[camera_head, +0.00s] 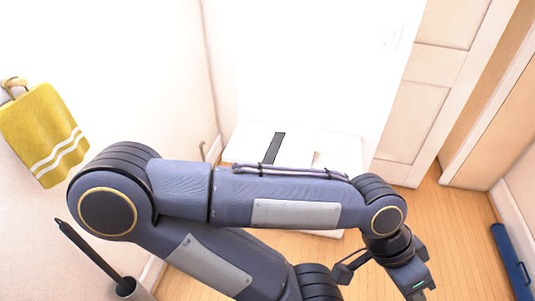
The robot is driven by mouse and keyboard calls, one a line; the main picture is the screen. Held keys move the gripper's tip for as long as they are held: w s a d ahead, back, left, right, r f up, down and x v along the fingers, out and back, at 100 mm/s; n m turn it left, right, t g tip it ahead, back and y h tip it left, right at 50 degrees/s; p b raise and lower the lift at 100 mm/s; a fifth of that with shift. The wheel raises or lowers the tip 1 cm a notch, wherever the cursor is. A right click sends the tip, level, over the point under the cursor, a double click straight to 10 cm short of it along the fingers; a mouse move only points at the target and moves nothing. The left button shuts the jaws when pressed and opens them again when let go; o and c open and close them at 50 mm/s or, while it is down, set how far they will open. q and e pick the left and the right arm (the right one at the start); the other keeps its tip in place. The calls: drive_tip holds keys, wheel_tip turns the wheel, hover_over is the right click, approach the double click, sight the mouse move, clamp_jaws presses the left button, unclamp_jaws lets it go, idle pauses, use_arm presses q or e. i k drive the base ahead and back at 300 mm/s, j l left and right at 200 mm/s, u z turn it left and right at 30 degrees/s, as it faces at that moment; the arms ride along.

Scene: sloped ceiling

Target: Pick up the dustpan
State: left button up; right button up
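I cannot make out a dustpan with certainty. A long blue object (512,262) with a dark end lies or leans along the foot of the right wall, cut off by the frame edge; I cannot tell if it is the dustpan. My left arm stretches across the middle of the view, its elbow at the left. My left gripper (400,272) hangs at the lower right of centre, above the wooden floor and apart from the blue object. Its fingers are too unclear to tell open from shut. My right gripper is not in view.
A yellow towel (44,133) hangs on the left wall. A dark stick stands in a holder (138,291) at lower left. A low white object with a dark strip (275,148) stands behind my arm. A panelled door (418,100) is at the right. Wooden floor (455,240) is clear right of my gripper.

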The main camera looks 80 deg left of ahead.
sight(296, 148)
drive_tip(key=u, duration=2.6)
drive_tip(key=i+j+z, duration=0.15)
drive_tip(key=i+j, duration=0.35)
drive_tip(key=i+j+z, duration=0.15)
drive_tip(key=i+j, duration=0.3)
drive_tip(key=j, duration=0.15)
